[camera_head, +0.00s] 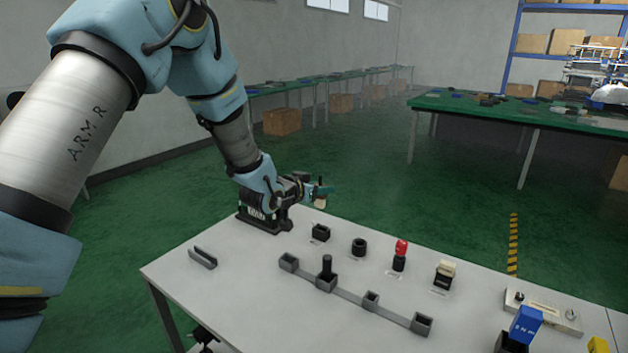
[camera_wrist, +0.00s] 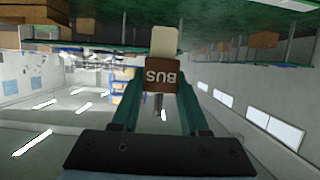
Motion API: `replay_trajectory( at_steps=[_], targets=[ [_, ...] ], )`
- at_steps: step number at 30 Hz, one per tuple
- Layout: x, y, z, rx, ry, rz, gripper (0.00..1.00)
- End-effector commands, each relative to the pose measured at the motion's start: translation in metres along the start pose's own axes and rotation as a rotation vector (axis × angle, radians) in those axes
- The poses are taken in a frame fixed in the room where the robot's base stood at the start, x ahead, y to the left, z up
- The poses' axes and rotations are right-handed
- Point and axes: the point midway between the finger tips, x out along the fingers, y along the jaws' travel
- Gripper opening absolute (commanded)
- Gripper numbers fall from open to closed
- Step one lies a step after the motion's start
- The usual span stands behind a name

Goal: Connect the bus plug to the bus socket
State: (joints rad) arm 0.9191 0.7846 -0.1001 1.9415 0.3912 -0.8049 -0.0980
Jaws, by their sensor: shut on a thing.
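The bus plug (camera_wrist: 160,78) is a brown block marked BUS with a cream end. My gripper (camera_wrist: 159,92) is shut on it, with a green finger on each side. In the head view my gripper (camera_head: 321,191) is raised above the back edge of the white table, and the plug's pale end (camera_head: 320,202) shows small below the fingers. A black open-topped block (camera_head: 320,232) stands on the table below and near my gripper.
On the white table (camera_head: 180,283) stand a black round holder (camera_head: 359,247), a red-topped piece (camera_head: 401,248), a cream-and-black block (camera_head: 444,273), a grey slotted rack (camera_head: 348,296) and a grey bracket (camera_head: 203,257). A blue block (camera_head: 525,323) stands at front right. The table's left front is clear.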

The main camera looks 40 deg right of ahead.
Motion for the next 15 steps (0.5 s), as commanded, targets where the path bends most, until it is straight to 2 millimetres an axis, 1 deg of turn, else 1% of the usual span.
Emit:
replay_trajectory(
  at_steps=[1, 5, 15],
  targets=[
    [0.0028, -0.0011, -0.0023, 0.000, -0.002, 0.000, 0.00],
    [0.0077, -0.0023, -0.0004, 0.001, -0.001, -0.001, 0.00],
    [0.0079, -0.0022, 0.0005, 0.001, 0.000, -0.001, 0.00]
  ],
)
